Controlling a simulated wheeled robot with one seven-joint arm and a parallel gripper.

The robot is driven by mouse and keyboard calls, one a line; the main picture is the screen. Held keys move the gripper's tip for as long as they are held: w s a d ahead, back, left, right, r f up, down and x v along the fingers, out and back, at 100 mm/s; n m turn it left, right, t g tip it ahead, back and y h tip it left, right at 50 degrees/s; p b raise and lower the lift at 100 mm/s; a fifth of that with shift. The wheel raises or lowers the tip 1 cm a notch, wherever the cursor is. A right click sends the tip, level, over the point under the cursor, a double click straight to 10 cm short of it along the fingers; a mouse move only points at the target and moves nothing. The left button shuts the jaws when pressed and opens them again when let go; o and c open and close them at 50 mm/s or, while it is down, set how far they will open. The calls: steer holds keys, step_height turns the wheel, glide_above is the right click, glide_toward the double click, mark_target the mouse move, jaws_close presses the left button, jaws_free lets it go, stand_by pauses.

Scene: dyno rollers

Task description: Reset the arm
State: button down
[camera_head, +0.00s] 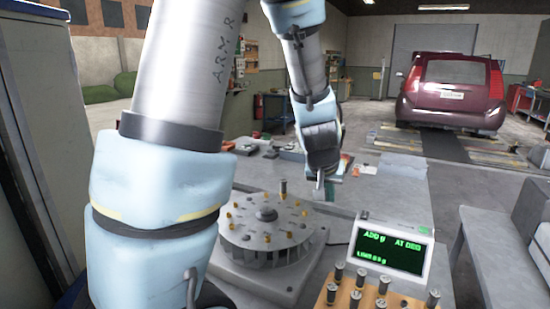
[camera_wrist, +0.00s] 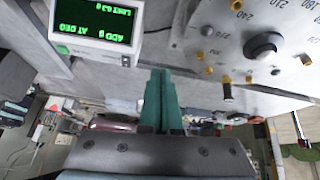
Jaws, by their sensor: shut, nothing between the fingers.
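My gripper (camera_head: 319,189) is at the end of my raised arm, above the workbench and behind the round balancing fixture (camera_head: 245,240) in the head view. In the wrist view my gripper (camera_wrist: 163,75) shows its two green fingers side by side, shut with nothing between them. The fixture is a grey disc with a dark central hub and several brass pegs; a taller cylinder stands at its far edge. The disc also shows in the wrist view (camera_wrist: 228,32) with printed angle numbers. My arm covers the left middle of the head view.
A display unit (camera_head: 391,246) with green text stands right of the fixture, also in the wrist view (camera_wrist: 100,25). A wooden block (camera_head: 373,293) with several metal weights is in front of it. Small items lie on the far bench. A maroon car (camera_head: 453,88) is parked behind.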

steer(key=s+a+n+g+y, duration=0.1)
steer(key=s+a, duration=0.4)
steer(key=a, duration=0.6)
steer(key=s+a+f+n+g+y, duration=0.1)
steer(key=s+a+n+g+y, duration=0.1)
steer(key=a, duration=0.9)
steer(key=s+g, duration=0.1)
steer(key=s, duration=0.1)
steer(key=shift+s+f, duration=0.3)
steer(key=shift+s, duration=0.1)
